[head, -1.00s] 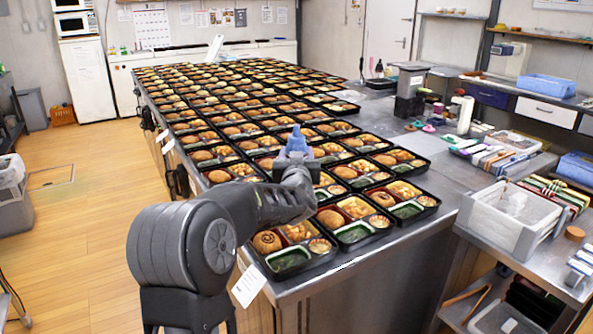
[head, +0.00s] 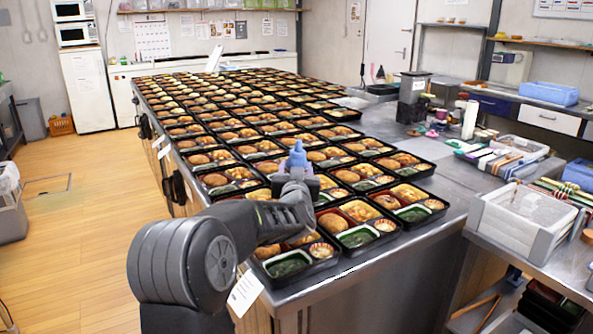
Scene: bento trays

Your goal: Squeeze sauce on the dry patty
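My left arm reaches over the near left corner of a counter full of black bento trays. My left gripper (head: 295,180) holds a blue-purple squeeze bottle (head: 298,156), which points up above the trays; the finger contact is hidden. My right gripper is out of view.
The metal counter (head: 380,264) has a bare front edge. A white crate (head: 522,221) and utensils fill the side table at right. A dark container (head: 413,94) and small items stand at the counter's right side.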

